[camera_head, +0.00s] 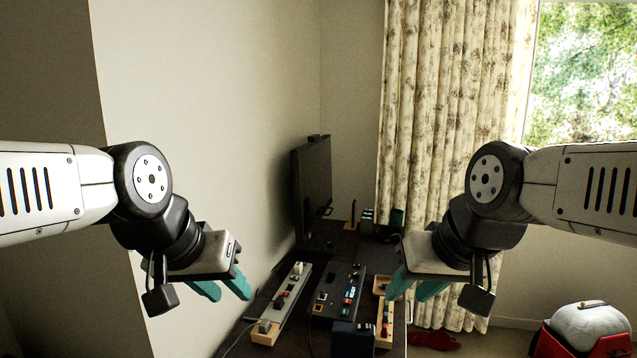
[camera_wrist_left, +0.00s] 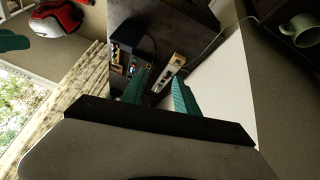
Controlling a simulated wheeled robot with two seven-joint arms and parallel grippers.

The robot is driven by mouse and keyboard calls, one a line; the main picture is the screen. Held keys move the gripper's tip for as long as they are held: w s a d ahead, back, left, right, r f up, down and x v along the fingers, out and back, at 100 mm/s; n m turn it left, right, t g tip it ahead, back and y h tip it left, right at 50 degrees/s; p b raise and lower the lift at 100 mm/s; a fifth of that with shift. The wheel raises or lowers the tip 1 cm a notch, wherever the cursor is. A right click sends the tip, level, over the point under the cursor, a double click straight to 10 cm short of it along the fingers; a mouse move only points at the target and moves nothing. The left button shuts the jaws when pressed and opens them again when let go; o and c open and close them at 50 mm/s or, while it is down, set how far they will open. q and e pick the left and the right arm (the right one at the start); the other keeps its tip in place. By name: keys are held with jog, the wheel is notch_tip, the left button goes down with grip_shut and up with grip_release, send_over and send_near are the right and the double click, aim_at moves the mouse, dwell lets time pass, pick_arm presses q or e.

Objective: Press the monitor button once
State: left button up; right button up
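The dark monitor (camera_head: 313,185) stands at the far end of the dark table, beside the left wall, its screen turned to the right. I cannot make out its button. My left gripper (camera_head: 224,291) is at the left, well in front of the monitor and lower in the picture. Its teal fingers are apart with nothing between them; they also show in the left wrist view (camera_wrist_left: 160,92). My right gripper (camera_head: 414,289) is at the right of the table, fingers apart and empty, away from the monitor.
The dark table (camera_head: 325,236) carries a power strip (camera_head: 282,302), a dark panel with small coloured parts (camera_head: 340,291), a wooden tray (camera_head: 384,318) and a dark blue box (camera_head: 352,340). A curtain (camera_head: 440,110) hangs behind. A red and white object (camera_head: 590,328) is at lower right.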

pick_arm(q)
grip_shut()
dwell(1.6)
